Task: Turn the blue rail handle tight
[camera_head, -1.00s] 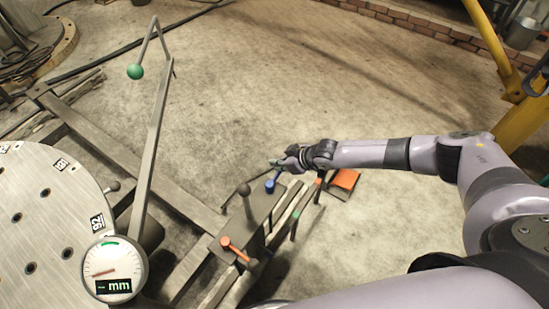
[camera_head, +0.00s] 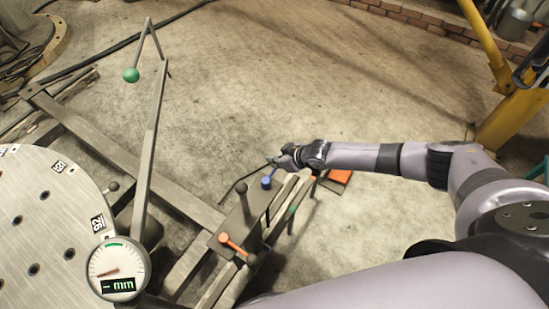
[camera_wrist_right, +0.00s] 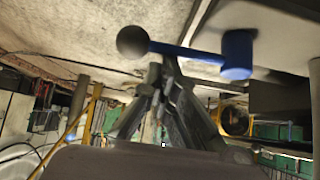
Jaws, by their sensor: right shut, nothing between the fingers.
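The blue rail handle (camera_head: 266,183) sits on the far end of a dark block on the rail. In the right wrist view its blue hub (camera_wrist_right: 238,55) shows large, with a lever running left to a dark ball knob (camera_wrist_right: 132,41). My right gripper (camera_head: 271,160) is shut and empty, just beyond the blue hub in the head view. In the right wrist view its fingertips (camera_wrist_right: 158,72) are close to the lever, between knob and hub; I cannot tell whether they touch it. My left gripper is not in view.
An orange handle (camera_head: 232,243) is on the near end of the block, and a dark upright ball-topped lever (camera_head: 241,188) stands between. A dial gauge (camera_head: 118,268) and a round metal plate (camera_head: 40,220) are at left. An orange piece (camera_head: 341,176) lies partly behind my forearm.

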